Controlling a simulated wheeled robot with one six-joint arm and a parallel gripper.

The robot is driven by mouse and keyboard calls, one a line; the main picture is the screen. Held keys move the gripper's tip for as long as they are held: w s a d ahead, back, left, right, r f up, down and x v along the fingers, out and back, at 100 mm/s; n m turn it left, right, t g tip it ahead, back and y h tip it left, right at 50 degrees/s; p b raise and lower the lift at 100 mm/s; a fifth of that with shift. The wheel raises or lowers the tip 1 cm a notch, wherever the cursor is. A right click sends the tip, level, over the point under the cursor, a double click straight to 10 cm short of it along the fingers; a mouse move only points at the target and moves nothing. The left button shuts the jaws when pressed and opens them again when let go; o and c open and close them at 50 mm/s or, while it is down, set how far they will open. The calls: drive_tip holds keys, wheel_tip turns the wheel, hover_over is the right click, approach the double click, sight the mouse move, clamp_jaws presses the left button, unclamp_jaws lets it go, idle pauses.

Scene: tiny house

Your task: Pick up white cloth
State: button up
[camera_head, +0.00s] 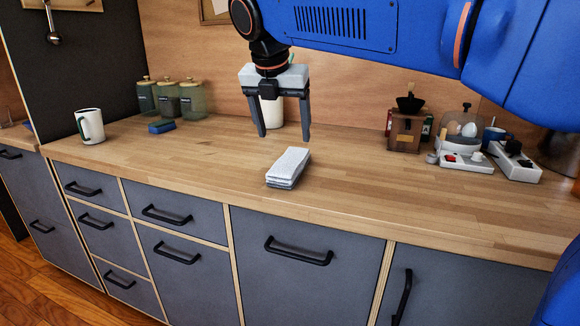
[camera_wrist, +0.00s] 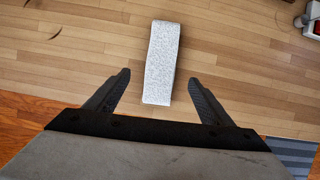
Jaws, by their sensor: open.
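The white cloth (camera_head: 289,165) is a folded, oblong stack lying flat on the wooden countertop, near the middle and toward the front edge. It also shows in the wrist view (camera_wrist: 161,62), upright in the picture, with its lower end between the fingertips as seen from above. My gripper (camera_head: 284,134) points down and hangs above the counter, a little behind and above the cloth in the head view. Its two dark fingers (camera_wrist: 160,82) are spread wide, with nothing held. The cloth is fully visible and apart from the fingers.
A white mug (camera_head: 90,127), a blue sponge-like block (camera_head: 161,127) and green jars (camera_head: 190,99) stand at the left. A white cylinder (camera_head: 272,112) stands behind my gripper. Counter around the cloth is clear.

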sight(290, 160)
drive_tip(key=shift+d+x, duration=0.2)
drive_tip(key=shift+x, duration=4.5)
drive_tip(key=shift+w, duration=0.1)
drive_tip(key=c, duration=1.2)
